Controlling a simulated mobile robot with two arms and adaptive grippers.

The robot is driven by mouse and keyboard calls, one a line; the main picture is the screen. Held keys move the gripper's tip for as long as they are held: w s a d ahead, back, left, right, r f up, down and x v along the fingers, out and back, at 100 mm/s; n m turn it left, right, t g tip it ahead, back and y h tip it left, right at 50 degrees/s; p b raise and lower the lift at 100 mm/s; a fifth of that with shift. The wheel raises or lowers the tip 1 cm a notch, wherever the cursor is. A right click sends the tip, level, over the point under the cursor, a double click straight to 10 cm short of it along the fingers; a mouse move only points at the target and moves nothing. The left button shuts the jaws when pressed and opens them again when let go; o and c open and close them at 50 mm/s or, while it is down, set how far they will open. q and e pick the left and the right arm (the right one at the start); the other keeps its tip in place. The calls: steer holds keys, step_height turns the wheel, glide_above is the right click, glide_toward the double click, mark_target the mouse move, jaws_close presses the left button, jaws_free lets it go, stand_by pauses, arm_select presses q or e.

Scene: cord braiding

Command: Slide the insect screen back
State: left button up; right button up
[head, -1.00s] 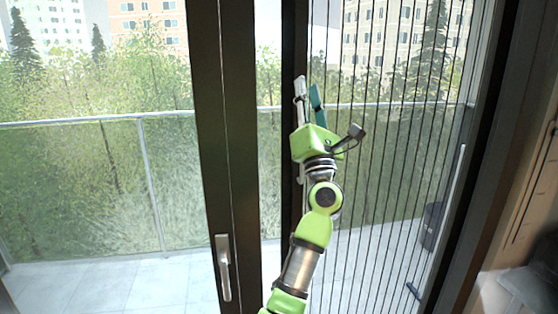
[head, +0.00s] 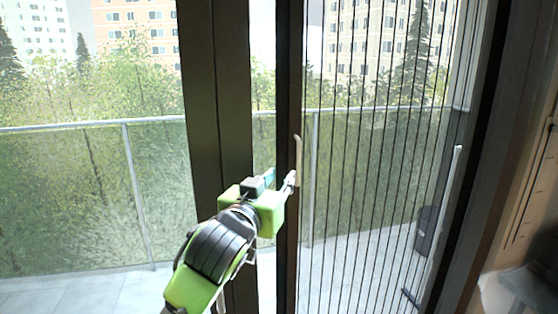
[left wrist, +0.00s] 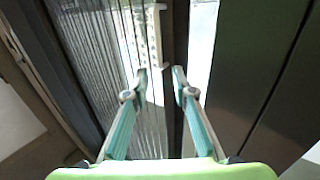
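The insect screen (head: 375,170) is a pleated mesh with dark vertical lines. It spans from a dark upright bar (head: 287,70) to the frame at the right. A pale handle (head: 298,150) is on that bar; it also shows in the left wrist view (left wrist: 158,35). My left gripper (head: 280,178) is at the bar, beside the handle's lower part. In the left wrist view its two teal fingers (left wrist: 160,72) are apart, with the dark bar showing between and beyond them. Whether a finger touches the handle or bar I cannot tell. My right gripper is not in view.
A wide dark door post (head: 212,90) stands left of the screen bar, with a narrow open-looking gap (head: 262,90) between them. Behind is a tiled balcony with a railing (head: 90,125). A dark frame (head: 480,150) edges the screen on the right.

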mark_target(299, 157)
arm_select(q)
steer(key=p+x, duration=0.2)
steer(key=x, duration=0.9)
steer(key=shift+w+d+r+p, duration=0.1)
steer(key=shift+w+d+p, duration=0.15)
steer(key=shift+p, duration=0.15)
steer(key=shift+x, duration=0.95)
jaws_close()
